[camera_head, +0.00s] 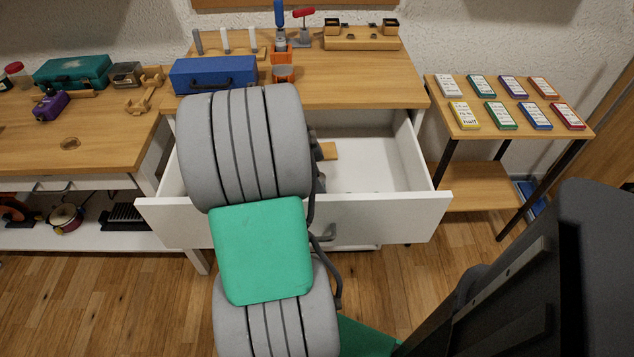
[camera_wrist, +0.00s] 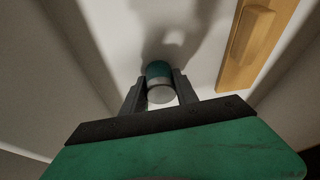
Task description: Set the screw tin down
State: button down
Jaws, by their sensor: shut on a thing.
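In the wrist view, my gripper (camera_wrist: 159,92) is shut on the screw tin (camera_wrist: 158,72), a small round tin with a green side and a pale grey end. The tin sits between the two dark fingers, over the pale floor of the open drawer. I cannot tell whether the tin touches the drawer floor. The open white drawer (camera_head: 375,215) is also in the head view, where my grey and green arm reaches over it and hides my gripper and the tin.
A wooden block (camera_wrist: 253,35) lies in the drawer, right of the tin. On the worktop above stand a blue toolbox (camera_head: 213,74) and a rack of tools. A side table (camera_head: 445,92) with several coloured cards stands at right. The drawer's right part looks mostly clear.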

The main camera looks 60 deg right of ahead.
jog(key=shift+f, duration=0.2)
jog(key=c, duration=0.9)
grip_release()
jog(key=shift+r, duration=0.1)
jog(key=shift+c, duration=0.2)
jog(key=shift+r, duration=0.3)
jog(key=p+v, duration=0.2)
jog(key=v, duration=0.9)
jog(key=shift+r, duration=0.4)
jog(key=shift+w, duration=0.15)
